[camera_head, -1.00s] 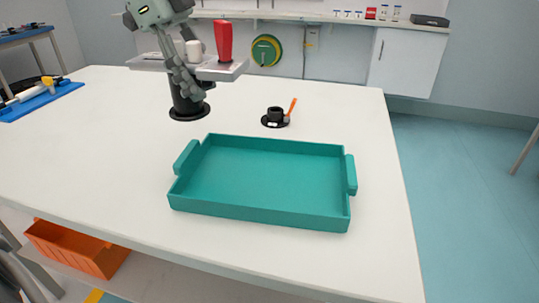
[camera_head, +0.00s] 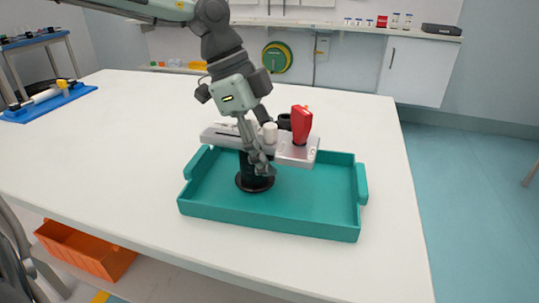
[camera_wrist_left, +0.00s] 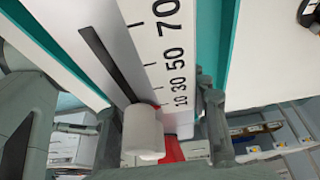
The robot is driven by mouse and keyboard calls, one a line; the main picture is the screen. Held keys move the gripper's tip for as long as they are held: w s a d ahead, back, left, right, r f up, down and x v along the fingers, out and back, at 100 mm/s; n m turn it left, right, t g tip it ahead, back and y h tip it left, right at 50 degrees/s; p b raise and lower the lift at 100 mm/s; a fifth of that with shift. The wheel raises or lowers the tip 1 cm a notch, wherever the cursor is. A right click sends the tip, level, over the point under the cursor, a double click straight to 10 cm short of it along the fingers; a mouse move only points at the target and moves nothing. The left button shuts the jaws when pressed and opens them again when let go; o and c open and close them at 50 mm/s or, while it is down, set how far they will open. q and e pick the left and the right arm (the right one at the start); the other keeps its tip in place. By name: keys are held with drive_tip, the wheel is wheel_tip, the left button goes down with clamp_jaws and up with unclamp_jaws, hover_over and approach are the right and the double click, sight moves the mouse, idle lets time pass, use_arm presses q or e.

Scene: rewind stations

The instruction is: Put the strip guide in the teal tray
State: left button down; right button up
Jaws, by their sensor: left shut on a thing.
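The strip guide (camera_head: 298,153) has a pale plate, a red handle, a white roller and a black post with a round black foot. My left gripper (camera_head: 260,163) is shut on it and holds it over the left half of the teal tray (camera_head: 310,222). The foot shows inside the tray outline; I cannot tell whether it touches the floor. In the left wrist view the guide's plate (camera_wrist_left: 150,50), with a black slot and printed scale, lies between my fingers (camera_wrist_left: 165,130), with teal tray parts (camera_wrist_left: 227,40) beyond. My right gripper is not in view.
The tray stands on a white table (camera_head: 110,150) with clear room to its left. A small black holder (camera_head: 284,121) is mostly hidden behind the guide. An orange bin (camera_head: 85,250) sits below the table.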

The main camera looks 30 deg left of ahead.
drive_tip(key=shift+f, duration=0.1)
use_arm(q)
drive_tip(key=shift+f, duration=0.1)
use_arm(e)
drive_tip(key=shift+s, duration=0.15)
use_arm(q)
drive_tip(key=c, duration=1.1)
unclamp_jaws()
drive_tip(key=shift+c, duration=0.2)
drive_tip(key=o, duration=0.4)
drive_tip(key=shift+c, duration=0.2)
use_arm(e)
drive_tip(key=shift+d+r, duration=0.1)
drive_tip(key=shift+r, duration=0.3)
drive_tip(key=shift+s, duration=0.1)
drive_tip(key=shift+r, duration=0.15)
